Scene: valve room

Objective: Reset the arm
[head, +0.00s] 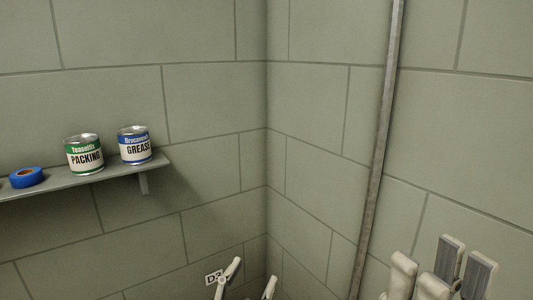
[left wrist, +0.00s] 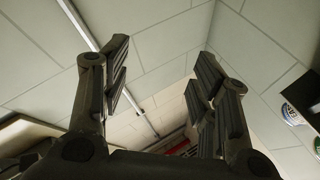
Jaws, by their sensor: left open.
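My left gripper (head: 254,270) shows at the bottom middle of the head view, cut off by the lower edge. Its pale fingers are apart, with wall between them. In the left wrist view my left gripper (left wrist: 160,75) is open and empty, with dark ribbed fingers wide apart, pointing toward the wall corner. My right gripper (head: 440,265) stands at the bottom right of the head view, fingers upward. Its ribbed pads face a pair of pale finger backs across a gap, and nothing is seen between them. Both arms are mostly out of view.
A wall shelf (head: 110,180) on the left holds a blue tape roll (head: 27,177), a green packing can (head: 84,154) and a blue grease can (head: 134,145). A vertical pipe (head: 380,150) runs right of the corner.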

